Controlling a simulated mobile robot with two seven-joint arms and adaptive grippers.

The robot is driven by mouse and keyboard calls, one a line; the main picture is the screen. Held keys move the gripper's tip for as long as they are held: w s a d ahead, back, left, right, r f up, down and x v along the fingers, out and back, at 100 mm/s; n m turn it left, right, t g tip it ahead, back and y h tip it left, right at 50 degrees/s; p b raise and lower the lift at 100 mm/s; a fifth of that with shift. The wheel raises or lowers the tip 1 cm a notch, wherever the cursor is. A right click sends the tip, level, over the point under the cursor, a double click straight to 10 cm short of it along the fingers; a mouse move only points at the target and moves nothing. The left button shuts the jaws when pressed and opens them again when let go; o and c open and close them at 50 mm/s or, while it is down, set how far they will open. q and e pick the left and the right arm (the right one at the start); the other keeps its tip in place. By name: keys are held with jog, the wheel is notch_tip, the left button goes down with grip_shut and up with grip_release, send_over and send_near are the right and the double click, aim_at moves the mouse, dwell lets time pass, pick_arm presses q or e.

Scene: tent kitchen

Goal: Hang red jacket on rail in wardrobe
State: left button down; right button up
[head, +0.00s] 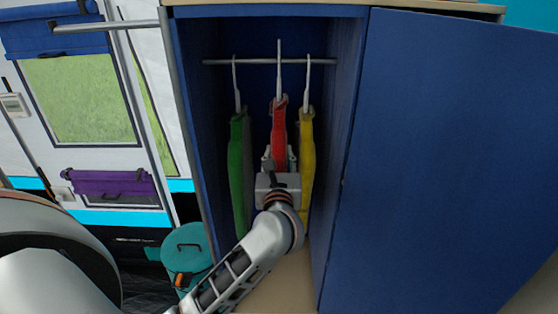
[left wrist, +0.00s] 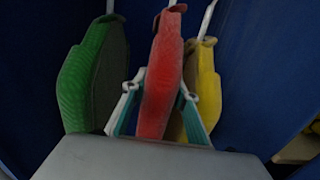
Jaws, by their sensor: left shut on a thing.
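The red jacket (head: 279,122) is inside the blue wardrobe (head: 185,110), between the green and yellow jackets. Its white hanger (head: 280,72) reaches up to the metal rail (head: 255,62), and its tip rises a little above the rail line. I cannot tell whether the hook rests on the rail. My left gripper (head: 279,160) is shut on the red jacket, with a finger on each side of it. In the left wrist view the red jacket (left wrist: 162,80) stands upright between the fingers of the gripper (left wrist: 158,108). My right gripper is not in view.
A green jacket (head: 238,165) hangs on the left and a yellow jacket (head: 307,150) on the right, both close to the red one. The blue wardrobe door (head: 440,150) stands open at the right. A teal bin (head: 186,250) stands left of the wardrobe.

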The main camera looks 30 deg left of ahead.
pick_arm(q)
jog(key=shift+w+a+r, duration=0.1)
jog(key=shift+w+a, duration=0.1)
jog(key=shift+w, duration=0.1)
jog(key=shift+w+a, duration=0.1)
jog(key=shift+w, duration=0.1)
jog(key=shift+f+b, duration=1.4)
jog(key=shift+f, duration=0.4)
